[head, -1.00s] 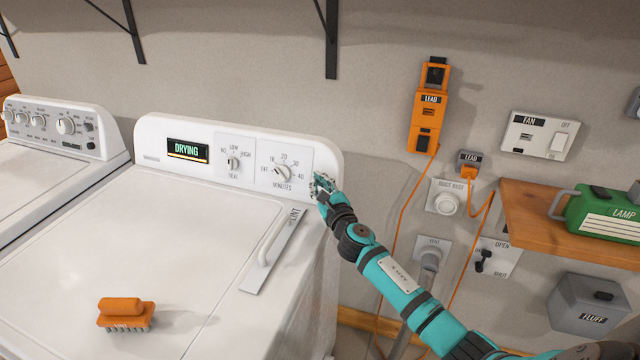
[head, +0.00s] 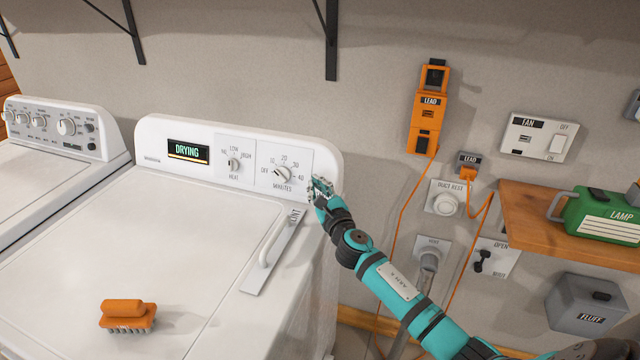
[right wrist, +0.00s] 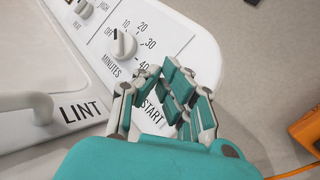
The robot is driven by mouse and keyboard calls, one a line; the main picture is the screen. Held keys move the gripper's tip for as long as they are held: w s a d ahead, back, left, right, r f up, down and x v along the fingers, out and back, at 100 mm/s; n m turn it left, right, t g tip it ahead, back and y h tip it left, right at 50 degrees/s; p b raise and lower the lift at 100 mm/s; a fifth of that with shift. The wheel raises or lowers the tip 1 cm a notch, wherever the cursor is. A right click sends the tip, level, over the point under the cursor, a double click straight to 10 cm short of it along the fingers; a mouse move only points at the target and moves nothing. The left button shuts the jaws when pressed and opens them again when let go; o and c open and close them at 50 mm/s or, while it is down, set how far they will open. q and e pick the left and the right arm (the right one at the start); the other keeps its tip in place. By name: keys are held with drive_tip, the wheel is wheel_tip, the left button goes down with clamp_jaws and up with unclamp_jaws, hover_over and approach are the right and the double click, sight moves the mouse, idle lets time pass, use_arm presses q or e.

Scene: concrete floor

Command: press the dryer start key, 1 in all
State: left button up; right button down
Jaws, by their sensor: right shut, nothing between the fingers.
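The white dryer (head: 150,130) has a raised control panel at its back, and its display (head: 188,152) reads DRYING in green. The START lettering (right wrist: 152,108) shows in the right wrist view at the panel's right end, partly between my fingers. The start key itself is hidden behind the fingers, so I cannot tell whether they touch it. My right gripper (head: 322,187) is at the panel's right end, beside the minutes dial (head: 282,174); it also shows in the right wrist view (right wrist: 160,85). It is shut and empty. My left gripper is not in view.
A lint slide with a handle (head: 270,245) is on the dryer top, near my right arm. An orange brush (head: 127,314) lies at the front. A washer (head: 50,160) stands left. An orange lead box (head: 428,108), fan switch (head: 540,136) and shelf (head: 520,205) are right.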

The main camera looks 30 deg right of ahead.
drive_tip(key=s+a+p, duration=0.1)
drive_tip(key=s+a+r+p, duration=0.1)
drive_tip(key=s+a, duration=0.1)
drive_tip(key=shift+s+a+r+p, duration=0.1)
drive_tip(key=shift+a+r+p, duration=0.2)
drive_tip(key=shift+p, duration=0.1)
idle(0.8)
